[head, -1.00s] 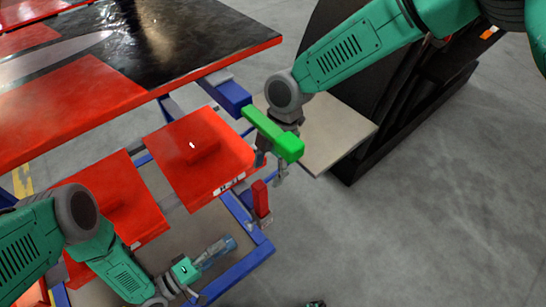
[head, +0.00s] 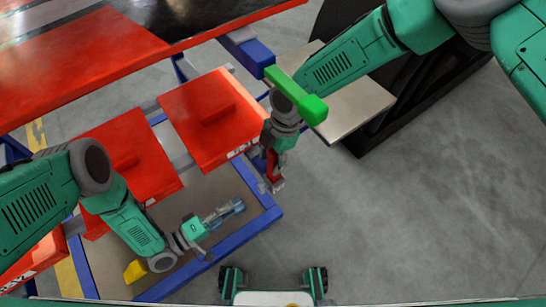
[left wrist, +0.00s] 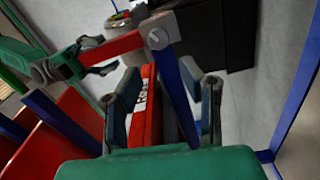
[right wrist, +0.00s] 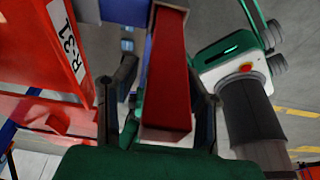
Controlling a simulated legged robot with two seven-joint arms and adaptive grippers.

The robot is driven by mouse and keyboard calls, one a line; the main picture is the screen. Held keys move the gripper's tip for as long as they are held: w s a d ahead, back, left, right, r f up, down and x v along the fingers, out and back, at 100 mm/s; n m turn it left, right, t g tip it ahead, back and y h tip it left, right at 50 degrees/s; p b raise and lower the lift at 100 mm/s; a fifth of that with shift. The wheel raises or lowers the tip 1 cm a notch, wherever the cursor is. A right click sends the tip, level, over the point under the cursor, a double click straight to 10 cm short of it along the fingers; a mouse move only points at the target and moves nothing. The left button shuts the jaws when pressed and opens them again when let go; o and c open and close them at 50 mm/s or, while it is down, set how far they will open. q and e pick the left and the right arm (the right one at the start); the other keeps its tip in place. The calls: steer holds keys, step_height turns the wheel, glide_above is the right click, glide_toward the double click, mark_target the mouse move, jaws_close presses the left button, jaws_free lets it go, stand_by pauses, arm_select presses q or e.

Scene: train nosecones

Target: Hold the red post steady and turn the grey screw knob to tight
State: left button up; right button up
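The red post (head: 276,162) stands at the corner of the blue frame. In the right wrist view the post (right wrist: 170,75) runs between the fingers of my right gripper (right wrist: 157,125). These fingers look open, with a gap on the left and the right finger close to the post. In the left wrist view the right fingers straddle the red post (left wrist: 116,44), with the grey screw knob (left wrist: 157,38) at its end. My left gripper (head: 228,210) is open and empty, apart from the knob, inside the frame. It also shows in the left wrist view (left wrist: 165,95).
Blue frame rails (head: 235,238) surround the left gripper. Two red boxes (head: 205,125) lie behind it, one labelled R-31 (right wrist: 70,45). A red and black table (head: 80,65) is at the upper left. Open grey floor (head: 420,210) lies to the right.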

mark_target(259, 190)
arm_select(q)
steer(key=shift+a, duration=0.1)
arm_select(e)
steer(key=shift+a, duration=0.1)
jaws_close()
arm_select(q)
steer(key=o, duration=0.4)
arm_select(e)
steer(key=shift+d, duration=0.4)
steer(key=shift+w+a, duration=0.1)
steer(key=shift+a, duration=0.05)
arm_select(q)
steer(key=w+d+n, duration=0.2)
steer(key=d, duration=0.1)
steer(key=w+d+n, duration=0.2)
steer(key=d+n, duration=0.1)
steer(key=w+d+n, duration=0.2)
steer(key=d, duration=0.1)
steer(key=shift+w+d, duration=0.15)
steer(key=shift+w, duration=0.1)
